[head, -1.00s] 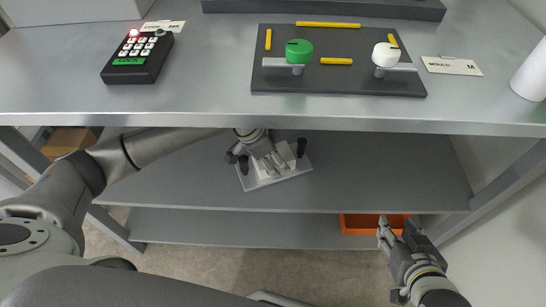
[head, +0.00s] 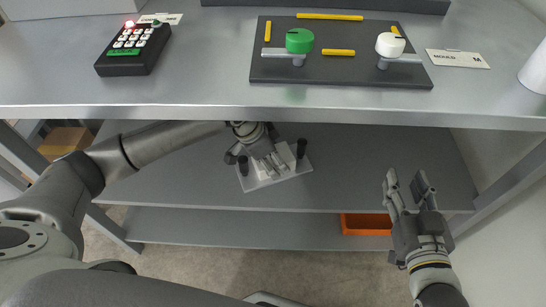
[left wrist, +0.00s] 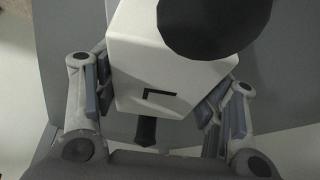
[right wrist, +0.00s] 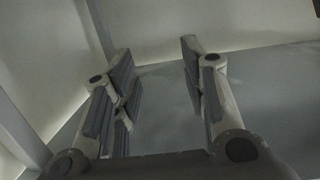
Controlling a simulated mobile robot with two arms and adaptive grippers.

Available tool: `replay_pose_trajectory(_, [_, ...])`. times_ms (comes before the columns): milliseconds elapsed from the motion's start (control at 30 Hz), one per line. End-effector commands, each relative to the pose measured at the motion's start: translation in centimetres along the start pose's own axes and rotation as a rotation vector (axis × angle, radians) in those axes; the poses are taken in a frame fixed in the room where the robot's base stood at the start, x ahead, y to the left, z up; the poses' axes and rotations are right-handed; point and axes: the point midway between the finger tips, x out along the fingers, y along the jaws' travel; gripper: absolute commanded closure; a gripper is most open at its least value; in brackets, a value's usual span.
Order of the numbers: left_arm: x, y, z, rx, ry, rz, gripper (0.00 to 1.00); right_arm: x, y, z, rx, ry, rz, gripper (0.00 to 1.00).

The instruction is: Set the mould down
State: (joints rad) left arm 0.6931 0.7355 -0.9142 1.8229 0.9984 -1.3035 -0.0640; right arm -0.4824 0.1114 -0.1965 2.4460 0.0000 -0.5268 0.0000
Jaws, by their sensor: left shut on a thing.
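The mould (left wrist: 150,60) is a white block with a dark angular mark on its face, seen close up in the left wrist view. My left gripper (left wrist: 160,88) is shut on it, one finger at each side. In the head view my left gripper (head: 270,163) is under the tabletop, over the middle shelf. A pale plate with dark posts (head: 292,178) shows around its fingers there. The gripper hides much of the white block, and I cannot tell whether it touches the shelf. My right gripper (head: 408,188) is open and empty, in front of the shelf's right part.
The steel tabletop (head: 200,90) overhangs the middle shelf (head: 370,165), which is clear to the right. An orange bin (head: 366,225) is on the lower shelf. A keypad (head: 134,48), a dark panel with green and white knobs (head: 345,70) and a mould card (head: 458,59) are on top.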

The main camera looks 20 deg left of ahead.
Motion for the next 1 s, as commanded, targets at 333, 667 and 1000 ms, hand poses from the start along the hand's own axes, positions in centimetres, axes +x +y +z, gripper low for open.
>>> replay_pose_trajectory(333, [0.2,0.0,0.1,0.0,0.0,0.0,0.15,-0.1,0.1,0.4,0.0,-0.023,0.002,0.6])
replay_pose_trajectory(667, [0.2,0.0,0.1,0.0,0.0,0.0,0.15,-0.1,0.1,0.5,0.0,-0.023,0.003,0.6])
replay_pose_trajectory(1000, [-2.0,-0.1,-0.1,0.0,-0.001,-0.001,0.15,-0.7,0.4,2.6,-0.001,-0.153,0.008,0.6])
